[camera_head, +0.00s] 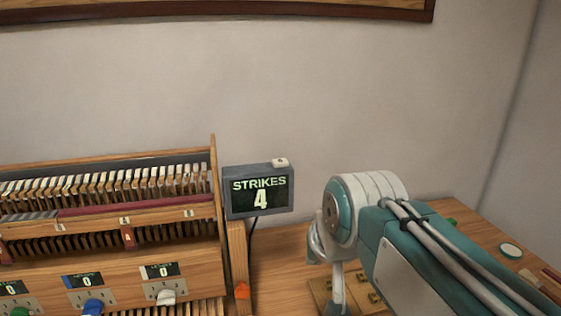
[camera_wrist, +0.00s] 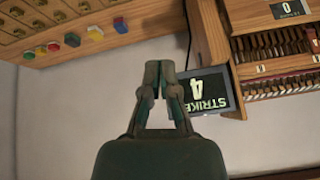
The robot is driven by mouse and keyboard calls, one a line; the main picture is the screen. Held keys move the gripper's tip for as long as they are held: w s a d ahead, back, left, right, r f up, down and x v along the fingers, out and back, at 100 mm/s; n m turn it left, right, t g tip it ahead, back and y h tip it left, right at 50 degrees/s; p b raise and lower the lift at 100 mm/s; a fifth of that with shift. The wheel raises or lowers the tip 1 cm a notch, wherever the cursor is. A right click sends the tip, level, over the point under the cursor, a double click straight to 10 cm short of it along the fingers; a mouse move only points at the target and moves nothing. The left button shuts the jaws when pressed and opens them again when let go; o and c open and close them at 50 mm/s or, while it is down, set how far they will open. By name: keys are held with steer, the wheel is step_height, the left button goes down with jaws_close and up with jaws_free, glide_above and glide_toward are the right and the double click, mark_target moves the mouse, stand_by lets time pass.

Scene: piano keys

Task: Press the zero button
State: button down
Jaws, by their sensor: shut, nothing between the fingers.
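A dark box with a lit screen (camera_head: 259,200) reading "STRIKES 4" stands right of the piano action. A small white button (camera_head: 281,162) with a dark mark sits on its top right; the mark is too small to read. In the wrist view the same box (camera_wrist: 207,94) appears upside down, right of my gripper (camera_wrist: 160,72). The gripper's fingertips are together, empty, and appear apart from the box. The button is not clearly visible there. In the head view my arm is right of the box, and my fingertips cannot be made out.
The wooden piano action (camera_head: 105,215) fills the left, with counters showing 0 and coloured knobs (camera_head: 93,306) below.

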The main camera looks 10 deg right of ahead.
steer(key=w+r+m+t, duration=0.1)
steer(key=w+r+m, duration=0.2)
steer(key=w+r, duration=0.95)
step_height(320, 180, up, 5)
steer(key=m+t, duration=0.2)
steer(key=m, duration=0.1)
glide_above(280, 161)
steer(key=shift+r+y, duration=0.15)
steer(key=shift+y, duration=0.25)
steer(key=shift+f, duration=4.4)
steer(key=shift+f, duration=0.15)
steer(key=shift+s+f, duration=0.1)
steer(key=shift+f, duration=0.1)
